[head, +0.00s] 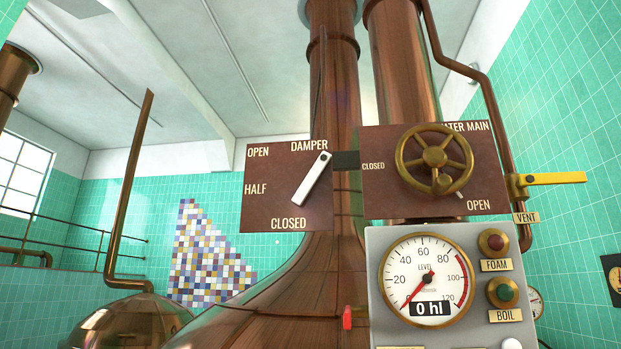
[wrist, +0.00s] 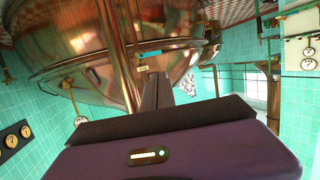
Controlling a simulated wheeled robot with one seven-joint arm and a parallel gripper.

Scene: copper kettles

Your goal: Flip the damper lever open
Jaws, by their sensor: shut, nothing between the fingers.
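The damper plate (head: 262,208) is a dark red-brown panel in the head view, marked OPEN at upper left, HALF at left and CLOSED at the bottom. Its white damper lever (head: 310,181) pivots near the plate's upper right corner. The lever's free end points down and left, between the HALF and CLOSED marks. My gripper (wrist: 157,82) shows in the wrist view, with its dark fingers together and nothing between them. It is not seen in the head view. I cannot make out the lever in the wrist view, so its distance from the gripper is unclear.
Right of the damper are a brass handwheel (head: 435,160), a yellow vent lever (head: 553,179) and a grey panel with a level gauge (head: 424,279). A large copper kettle (head: 280,310) stands behind. The wrist view shows copper kettle surface (wrist: 70,40) and a rail around it.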

